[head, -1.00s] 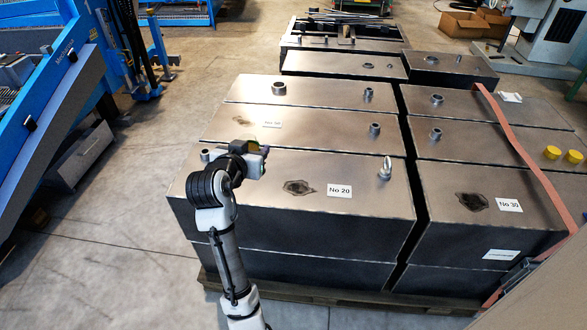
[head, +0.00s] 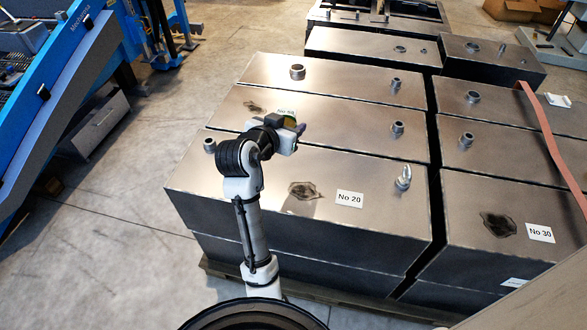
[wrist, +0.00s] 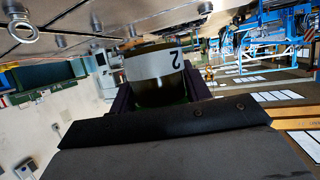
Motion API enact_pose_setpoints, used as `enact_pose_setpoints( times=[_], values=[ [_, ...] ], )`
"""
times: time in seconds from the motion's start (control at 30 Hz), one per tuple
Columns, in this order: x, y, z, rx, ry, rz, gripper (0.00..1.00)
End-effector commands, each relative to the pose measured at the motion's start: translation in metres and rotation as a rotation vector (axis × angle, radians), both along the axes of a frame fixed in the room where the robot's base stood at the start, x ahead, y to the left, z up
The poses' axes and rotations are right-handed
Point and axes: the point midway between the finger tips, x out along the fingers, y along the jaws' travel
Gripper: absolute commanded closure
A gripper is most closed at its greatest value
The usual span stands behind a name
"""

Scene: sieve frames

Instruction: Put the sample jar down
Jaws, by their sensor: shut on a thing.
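The sample jar (wrist: 156,66) has a white label with a dark "2" and darker, greenish glass below it. It shows in the wrist view between the two dark fingers of my gripper (wrist: 160,92), which is shut on it. In the head view my gripper (head: 298,130) is over the near left steel block, and only a small amber-green part of the jar (head: 290,121) shows beside it. The rest of the jar is hidden by the gripper. I cannot tell the height of the jar above the steel.
The steel block labelled No 20 (head: 330,220) has a wide bare top, a dark stain, a short pipe stub (head: 209,145) and an eyebolt (head: 403,178). More blocks with stubs stand behind and right. A blue machine (head: 60,90) is at left, with open floor between.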

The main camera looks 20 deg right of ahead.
Motion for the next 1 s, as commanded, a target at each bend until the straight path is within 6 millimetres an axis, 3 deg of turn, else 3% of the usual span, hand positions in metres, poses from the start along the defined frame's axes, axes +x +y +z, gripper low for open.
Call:
enact_pose_setpoints(
  times=[0.03, 0.2, 0.4, 0.63, 0.83, 1.0],
  values=[
    [-0.001, 0.000, -0.018, 0.001, 0.010, 0.000, 0.79],
    [-0.001, -0.001, -0.064, 0.001, 0.009, -0.002, 0.79],
    [-0.001, 0.000, -0.106, 0.001, 0.005, -0.001, 0.79],
    [0.000, 0.000, -0.126, 0.001, 0.002, -0.001, 0.79],
    [0.000, -0.001, -0.156, 0.000, 0.004, -0.002, 0.79],
    [0.000, -0.001, -0.163, 0.000, 0.000, -0.001, 0.79]
  ],
)
